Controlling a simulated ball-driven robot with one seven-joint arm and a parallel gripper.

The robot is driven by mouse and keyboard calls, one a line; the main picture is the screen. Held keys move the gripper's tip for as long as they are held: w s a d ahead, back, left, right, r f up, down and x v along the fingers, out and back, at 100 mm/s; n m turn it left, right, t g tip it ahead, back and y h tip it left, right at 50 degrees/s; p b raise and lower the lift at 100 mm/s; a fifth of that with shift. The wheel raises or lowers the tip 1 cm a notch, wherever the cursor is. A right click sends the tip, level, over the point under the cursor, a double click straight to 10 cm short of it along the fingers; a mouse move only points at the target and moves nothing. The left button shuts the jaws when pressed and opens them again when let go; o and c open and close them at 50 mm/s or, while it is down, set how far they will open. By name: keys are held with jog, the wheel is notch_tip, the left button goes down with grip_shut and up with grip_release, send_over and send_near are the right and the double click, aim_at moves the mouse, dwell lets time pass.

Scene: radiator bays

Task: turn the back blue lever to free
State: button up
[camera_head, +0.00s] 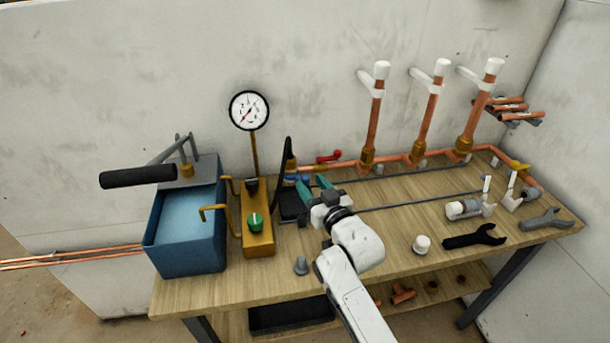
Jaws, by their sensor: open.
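A small blue lever (296,178) shows at the back of the workbench, just beyond my gripper and partly hidden by it. Its exact angle is hard to tell. My gripper (314,184) has teal fingers, spread apart with nothing seen between them. It reaches over the bench toward the back, close to the blue lever. I cannot tell whether a finger touches the lever.
A red lever (329,157) sits on the copper pipe (391,159) behind. A brass block (258,233) with a green knob and a gauge (249,110) stands left, beside a blue tank (190,255). Wrenches (474,237) and a white cap (422,244) lie right.

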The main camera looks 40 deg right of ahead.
aim_at(308, 180)
jog(key=shift+x, duration=2.15)
grip_shut()
